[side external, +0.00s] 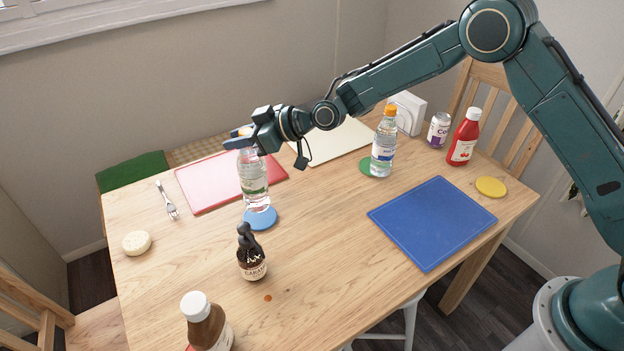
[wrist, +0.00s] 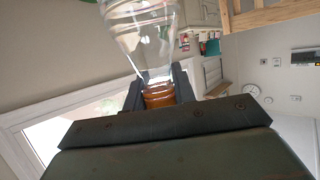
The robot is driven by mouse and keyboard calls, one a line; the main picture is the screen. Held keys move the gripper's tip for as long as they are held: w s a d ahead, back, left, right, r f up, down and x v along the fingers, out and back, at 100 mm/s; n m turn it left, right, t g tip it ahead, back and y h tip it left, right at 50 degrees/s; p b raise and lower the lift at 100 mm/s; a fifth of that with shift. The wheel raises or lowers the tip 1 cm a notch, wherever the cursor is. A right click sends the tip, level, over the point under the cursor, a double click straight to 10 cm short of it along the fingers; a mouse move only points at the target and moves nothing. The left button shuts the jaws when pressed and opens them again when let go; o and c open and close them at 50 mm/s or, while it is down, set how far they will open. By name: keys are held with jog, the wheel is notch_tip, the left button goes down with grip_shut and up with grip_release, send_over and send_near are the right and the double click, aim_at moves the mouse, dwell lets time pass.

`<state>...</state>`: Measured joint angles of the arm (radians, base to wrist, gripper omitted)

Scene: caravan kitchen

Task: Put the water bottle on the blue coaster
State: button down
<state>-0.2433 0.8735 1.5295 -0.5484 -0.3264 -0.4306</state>
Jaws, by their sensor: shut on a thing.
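A clear water bottle (side external: 253,183) with a pale green-white label is upright, its base overlapping the far part of the blue coaster (side external: 262,222) in the side view. I cannot tell whether the base touches the coaster or hangs just above it. My gripper (side external: 243,140) is at the bottle's top, shut on its orange cap. In the wrist view the orange cap (wrist: 160,95) sits between the dark fingers, with the clear bottle body (wrist: 142,35) beyond. A second water bottle (side external: 383,150) with an orange cap stands on a green coaster (side external: 366,167).
A brown dropper-topped bottle (side external: 252,262) stands close in front of the blue coaster. A red board (side external: 210,182) lies behind the held bottle. A fork (side external: 167,203), a round cream item (side external: 136,243) and a white-capped brown bottle (side external: 207,325) are nearby. A blue board (side external: 430,222) lies right.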

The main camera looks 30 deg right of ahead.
jog(key=shift+f, duration=2.15)
jog(key=c, duration=1.1)
grip_release()
jog(key=shift+f, duration=0.1)
jog(key=shift+c, duration=0.2)
send_near(243, 154)
jog(key=shift+w+d+f, duration=0.1)
jog(key=shift+w+d, duration=0.1)
jog(key=shift+d, duration=0.25)
jog(key=shift+w+d+f, duration=0.15)
jog(key=shift+d, duration=0.3)
